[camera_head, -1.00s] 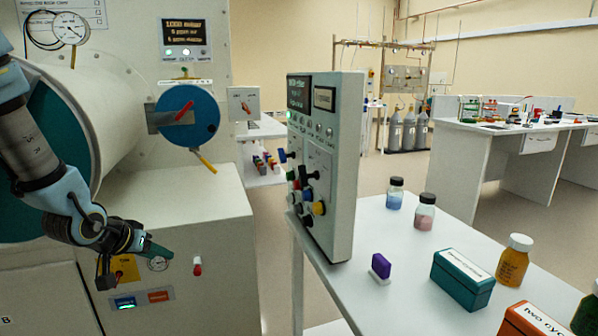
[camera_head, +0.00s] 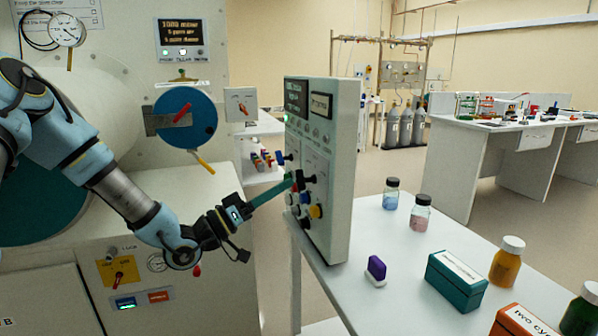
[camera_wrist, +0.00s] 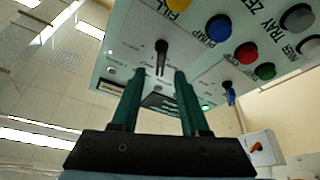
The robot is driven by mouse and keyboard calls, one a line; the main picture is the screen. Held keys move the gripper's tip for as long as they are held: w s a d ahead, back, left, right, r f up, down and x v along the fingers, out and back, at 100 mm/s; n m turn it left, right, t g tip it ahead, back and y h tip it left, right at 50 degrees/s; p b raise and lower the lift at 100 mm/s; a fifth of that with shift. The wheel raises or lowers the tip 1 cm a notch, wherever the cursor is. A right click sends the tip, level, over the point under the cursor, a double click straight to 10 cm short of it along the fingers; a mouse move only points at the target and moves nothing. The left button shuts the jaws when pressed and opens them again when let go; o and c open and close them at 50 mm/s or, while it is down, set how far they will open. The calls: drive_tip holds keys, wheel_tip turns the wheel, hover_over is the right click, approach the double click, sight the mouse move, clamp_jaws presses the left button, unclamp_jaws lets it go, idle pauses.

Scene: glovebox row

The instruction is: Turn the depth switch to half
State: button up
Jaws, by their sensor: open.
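The control panel (camera_head: 335,170) stands upright on the white table, its face with knobs and buttons turned left. My gripper (camera_head: 288,185) is at that face, in front of the knobs. In the wrist view my gripper (camera_wrist: 159,80) is open, its two green fingers apart. A black rotary switch (camera_wrist: 162,56) shows just beyond and between the fingertips, its lever roughly upright in that picture. I cannot tell whether the fingers touch it, and its label is too small to read. A blue knob (camera_wrist: 229,93) sits to the right of the fingers.
Pump (camera_wrist: 218,28), red (camera_wrist: 246,53) and green (camera_wrist: 265,71) buttons lie close to the switch. On the table are a purple block (camera_head: 376,269), a teal box (camera_head: 456,280) and several bottles. A glovebox with a blue disc (camera_head: 190,118) is at left.

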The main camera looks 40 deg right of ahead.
sight(299, 182)
drive_tip(key=shift+p+x, duration=0.7)
drive_tip(key=shift+x, duration=2.05)
drive_tip(key=shift+c, duration=0.4)
clamp_jaws()
